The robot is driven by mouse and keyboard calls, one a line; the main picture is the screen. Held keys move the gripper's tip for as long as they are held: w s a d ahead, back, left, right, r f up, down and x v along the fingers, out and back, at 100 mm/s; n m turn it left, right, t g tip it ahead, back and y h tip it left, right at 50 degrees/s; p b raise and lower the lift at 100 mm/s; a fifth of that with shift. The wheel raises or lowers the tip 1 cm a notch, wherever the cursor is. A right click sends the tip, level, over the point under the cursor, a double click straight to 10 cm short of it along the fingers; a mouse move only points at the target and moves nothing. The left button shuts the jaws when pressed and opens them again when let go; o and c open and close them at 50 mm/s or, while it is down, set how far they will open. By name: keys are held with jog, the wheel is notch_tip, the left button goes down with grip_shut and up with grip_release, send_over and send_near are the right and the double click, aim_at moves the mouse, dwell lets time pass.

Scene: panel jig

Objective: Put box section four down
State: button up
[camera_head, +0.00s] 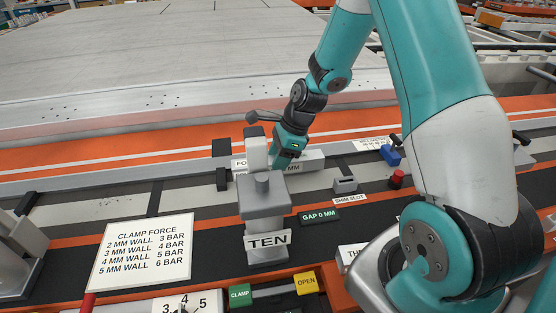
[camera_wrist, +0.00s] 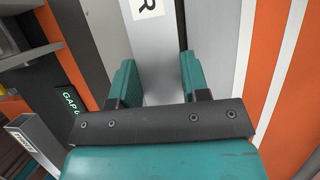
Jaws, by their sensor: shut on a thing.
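Box section four (camera_head: 313,160) is a pale grey metal bar lying left to right behind the TEN clamp post. In the wrist view the bar (camera_wrist: 165,50) runs between the two teal fingers of my gripper (camera_wrist: 160,85), with a label ending in "R" near the top. I cannot tell whether its underside touches the surface below.
The grey TEN clamp post (camera_head: 264,205) stands close in front of the bar. A shim slot block (camera_head: 345,185), a blue block (camera_head: 390,155) and a red button (camera_head: 397,179) are to the right. A clamp force card (camera_head: 140,250) lies front left. A large pale panel (camera_head: 180,60) fills the back.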

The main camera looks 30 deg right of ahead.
jog(key=shift+f, duration=0.4)
jog(key=shift+f, duration=0.1)
jog(key=o, duration=1.1)
jog(key=v, duration=1.2)
jog(key=shift+a, duration=0.15)
